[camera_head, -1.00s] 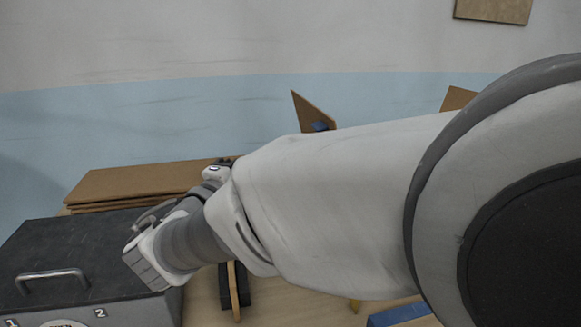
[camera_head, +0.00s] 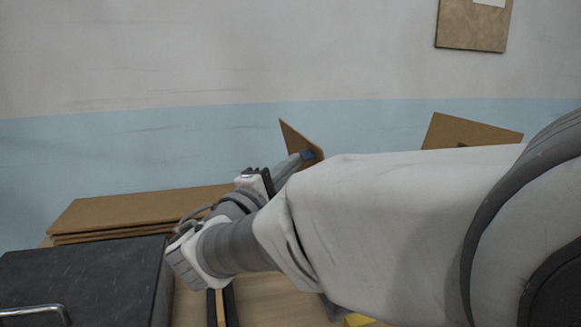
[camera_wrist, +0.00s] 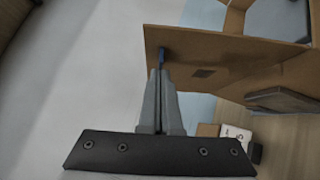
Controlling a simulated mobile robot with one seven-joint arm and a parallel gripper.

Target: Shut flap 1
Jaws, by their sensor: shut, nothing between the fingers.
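A brown board-like flap (camera_head: 297,140) stands up tilted against the wall in the head view; I see no number on it. In the wrist view a large brown panel (camera_wrist: 222,50) lies just beyond my gripper, and I take it for this flap. My gripper (camera_wrist: 161,72) is shut and empty, with its tips at the panel's left part. A small blue patch (camera_wrist: 162,55) shows right at the tips; I cannot tell whether it belongs to the flap or the fingers, nor whether they touch the flap. The flap's lower part is hidden behind my arm in the head view.
Another brown panel (camera_head: 470,131) stands at the right, partly behind my arm. Stacked brown boards (camera_head: 140,208) lie at the left, behind a black box (camera_head: 85,280) with a metal handle (camera_head: 35,312). A board (camera_head: 474,22) hangs on the wall. Open wall space lies left of the flap.

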